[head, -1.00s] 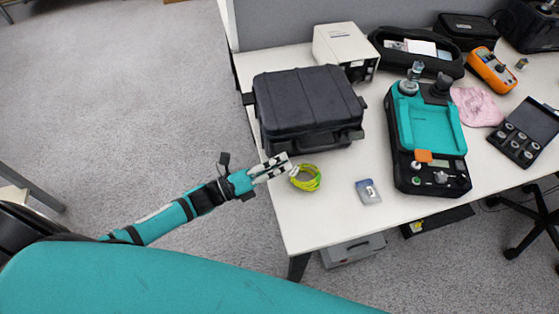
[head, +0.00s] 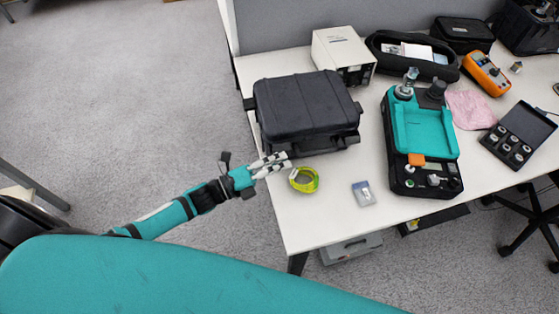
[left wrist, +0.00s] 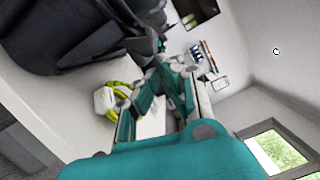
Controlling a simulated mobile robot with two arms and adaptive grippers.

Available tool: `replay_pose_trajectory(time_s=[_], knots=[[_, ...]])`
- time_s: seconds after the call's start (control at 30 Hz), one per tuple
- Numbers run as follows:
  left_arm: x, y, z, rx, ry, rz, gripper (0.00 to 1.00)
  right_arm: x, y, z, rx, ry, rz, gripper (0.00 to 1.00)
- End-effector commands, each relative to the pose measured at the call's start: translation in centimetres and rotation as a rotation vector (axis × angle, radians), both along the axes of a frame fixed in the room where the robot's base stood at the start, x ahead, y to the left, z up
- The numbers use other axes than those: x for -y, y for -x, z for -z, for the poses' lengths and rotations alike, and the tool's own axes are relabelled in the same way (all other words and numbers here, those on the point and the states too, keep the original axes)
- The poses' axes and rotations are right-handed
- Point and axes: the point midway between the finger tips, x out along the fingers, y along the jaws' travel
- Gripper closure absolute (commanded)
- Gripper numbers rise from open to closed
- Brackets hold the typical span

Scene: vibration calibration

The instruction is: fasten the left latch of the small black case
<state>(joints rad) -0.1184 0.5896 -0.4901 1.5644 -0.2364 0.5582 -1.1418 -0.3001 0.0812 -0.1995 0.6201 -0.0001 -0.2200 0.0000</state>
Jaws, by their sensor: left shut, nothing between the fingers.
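A black case (head: 300,100) with a ribbed lid sits at the left end of the white table. Its lid is down; I cannot tell how tightly it sits on the base. The left latch is too small and dark to make out. My left gripper (head: 284,160) is shut and empty, just in front of the case's near left corner; I cannot tell whether it touches. In the left wrist view the case (left wrist: 70,35) fills the upper left, beside my left gripper's fingers (left wrist: 160,65). My right gripper is out of view.
A yellow-green strap coil (head: 305,180) lies close to my left gripper, with a small grey-blue card (head: 363,193) to its right. A teal and black device (head: 422,150) stands right of the case and a white box (head: 343,50) behind it. The table's left edge is close.

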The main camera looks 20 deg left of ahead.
Motion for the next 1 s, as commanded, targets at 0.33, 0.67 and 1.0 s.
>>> replay_pose_trajectory(time_s=[0.33,0.67,1.0], knots=[[-0.1,-0.1,-0.5,-0.070,0.042,0.000,1.00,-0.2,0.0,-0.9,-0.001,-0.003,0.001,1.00],[-0.1,-0.2,-0.9,-0.129,0.079,0.000,1.00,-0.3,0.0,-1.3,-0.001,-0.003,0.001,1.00],[-0.2,-0.3,-1.1,-0.138,0.084,0.000,1.00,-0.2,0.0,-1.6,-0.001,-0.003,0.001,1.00]])
